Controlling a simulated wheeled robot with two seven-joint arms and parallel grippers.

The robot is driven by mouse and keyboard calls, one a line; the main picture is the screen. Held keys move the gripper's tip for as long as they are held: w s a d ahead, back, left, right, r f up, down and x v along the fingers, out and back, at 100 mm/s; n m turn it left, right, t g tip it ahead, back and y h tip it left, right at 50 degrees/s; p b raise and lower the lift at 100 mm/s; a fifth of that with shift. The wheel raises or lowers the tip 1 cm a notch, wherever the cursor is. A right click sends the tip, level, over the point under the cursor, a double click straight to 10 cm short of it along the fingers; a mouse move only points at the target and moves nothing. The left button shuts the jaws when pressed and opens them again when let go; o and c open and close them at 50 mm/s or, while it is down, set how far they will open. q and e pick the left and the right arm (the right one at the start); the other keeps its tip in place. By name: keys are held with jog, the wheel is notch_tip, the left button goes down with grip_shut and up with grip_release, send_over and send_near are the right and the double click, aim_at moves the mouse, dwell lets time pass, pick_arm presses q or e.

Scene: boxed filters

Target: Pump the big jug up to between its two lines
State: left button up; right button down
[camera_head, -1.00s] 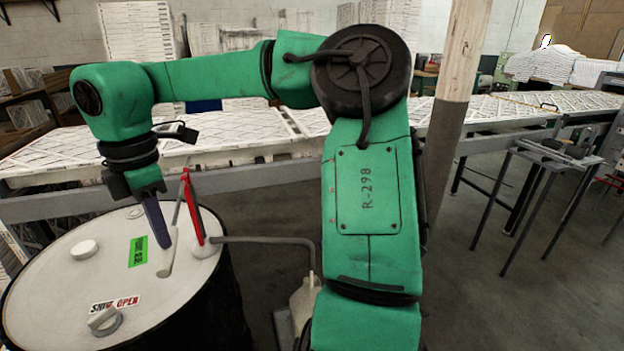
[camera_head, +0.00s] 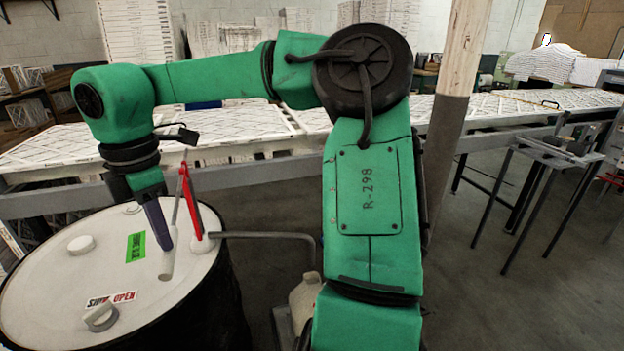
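The pump has a red lever (camera_head: 190,196) and a white base on the drum top (camera_head: 50,285). Its grey spout pipe (camera_head: 262,236) runs right and bends down over the big jug (camera_head: 303,298). The jug is off-white and mostly behind my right arm; its lines and level cannot be seen. My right gripper (camera_head: 162,240) points down over the drum, just left of the lever, with a dark purple finger. A pale rod-like shape (camera_head: 168,264) shows below its tip. A gap shows between finger and lever, and I cannot tell its opening. My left gripper is out of view.
The drum top has a white cap (camera_head: 80,245), a grey knob (camera_head: 101,317) by a shut/open label, and a green label (camera_head: 135,246). A long table of filters (camera_head: 480,108) crosses behind. A post (camera_head: 447,130) and a small stand (camera_head: 553,151) are at right.

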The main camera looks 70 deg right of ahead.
jog(key=shift+s+d+f+b, duration=0.1)
jog(key=shift+f+b, duration=0.8)
jog(key=shift+f, duration=0.4)
jog(key=shift+f+b, duration=0.55)
jog(key=shift+f, duration=0.05)
jog(key=shift+r, duration=0.1)
notch_tip(320, 180, up, 15)
jog(key=p, duration=1.2)
jog(key=shift+r+p, duration=0.2)
jog(key=shift+p, duration=0.1)
jog(key=shift+w, duration=0.2)
